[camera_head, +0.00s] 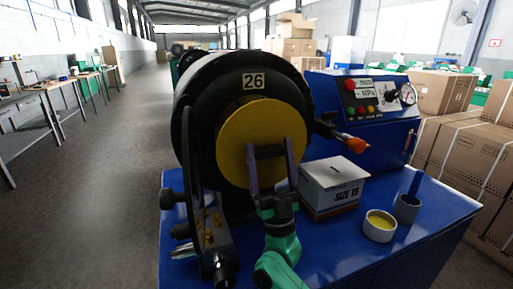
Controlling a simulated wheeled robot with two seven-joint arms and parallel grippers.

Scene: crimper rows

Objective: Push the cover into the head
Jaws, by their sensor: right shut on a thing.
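The round yellow cover (240,128) stands upright at the front of the black crimper head (200,90), which bears a "26" label. The cover overlaps the lower right of the head's front face. I cannot tell how deep it sits in the opening behind it. My right gripper (271,152) reaches up from the bottom and is shut on the cover's dark handle, one finger at each end. The fingers hide part of the cover's lower half. My left gripper is not in view.
A white "SIZE 19" box (332,187) stands on the blue bench (432,205) right of my gripper. A blue control panel (365,112) stands behind.

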